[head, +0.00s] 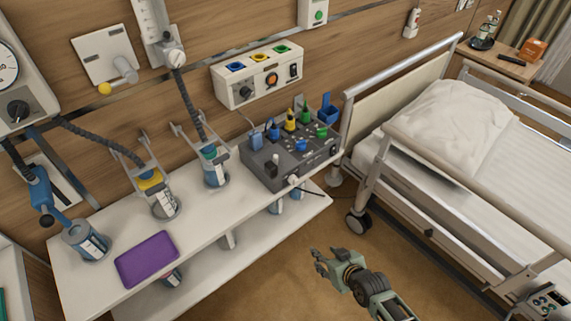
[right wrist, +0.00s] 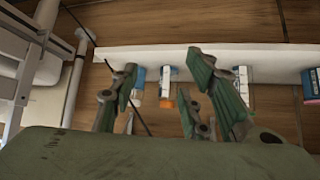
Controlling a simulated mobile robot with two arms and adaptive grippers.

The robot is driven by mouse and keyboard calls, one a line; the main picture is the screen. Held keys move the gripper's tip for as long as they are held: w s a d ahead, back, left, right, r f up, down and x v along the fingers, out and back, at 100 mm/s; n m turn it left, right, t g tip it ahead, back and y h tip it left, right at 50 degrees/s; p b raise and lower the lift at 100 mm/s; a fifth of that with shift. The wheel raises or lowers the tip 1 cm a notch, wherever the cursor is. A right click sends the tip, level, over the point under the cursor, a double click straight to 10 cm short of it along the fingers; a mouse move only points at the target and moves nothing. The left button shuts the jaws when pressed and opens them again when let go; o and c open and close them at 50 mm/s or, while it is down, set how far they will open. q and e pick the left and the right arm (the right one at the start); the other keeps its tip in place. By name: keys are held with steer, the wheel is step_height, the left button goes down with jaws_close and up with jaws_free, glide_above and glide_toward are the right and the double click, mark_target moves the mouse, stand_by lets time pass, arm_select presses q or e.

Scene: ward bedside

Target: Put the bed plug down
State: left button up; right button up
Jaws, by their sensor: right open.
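A dark grey socket box (head: 268,165) stands on the white shelf (head: 120,225) by the bed. Several blue, yellow and green plugs stand in its top. A small pale plug-like piece (head: 292,181) sits at its front edge with a thin dark cable beside it; I cannot tell for certain whether this is the bed plug. My right gripper (head: 322,263) is in front of the shelf, over the floor, apart from the box. In the right wrist view its fingers (right wrist: 160,95) are open, with nothing between them. My left gripper is not in view.
A purple tray (head: 147,259) lies on the shelf's front left. Several canisters, such as one with a yellow top (head: 158,195), stand along the shelf. The bed (head: 470,165) with its rails is on the right. Open floor (head: 270,270) lies between shelf and bed.

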steer(key=w+a+r+n+t+y, duration=0.1)
steer(key=w+a+r, duration=0.15)
steer(key=r, duration=0.45)
steer(key=w+a+r+t+y, duration=0.1)
steer(key=w+a+r, duration=0.1)
steer(key=w+r, duration=0.35)
steer(key=n+t+y, duration=0.1)
steer(key=n+y, duration=0.1)
steer(key=y, duration=0.1)
glide_toward(275, 173)
step_height(275, 173, down, 2)
steer(key=w, duration=0.2)
steer(key=w+a+p, duration=0.1)
steer(key=w+a, duration=0.2)
steer(key=w+a+p, duration=0.1)
steer(key=shift+w+a+f+p, duration=0.2)
steer(key=shift+a+f+p, duration=0.1)
steer(key=shift+f+p, duration=0.05)
steer(key=shift+w+a+f, duration=0.3)
steer(key=shift+w, duration=0.25)
steer(key=shift+s, duration=0.1)
steer(key=shift+c, duration=0.3)
jaws_close()
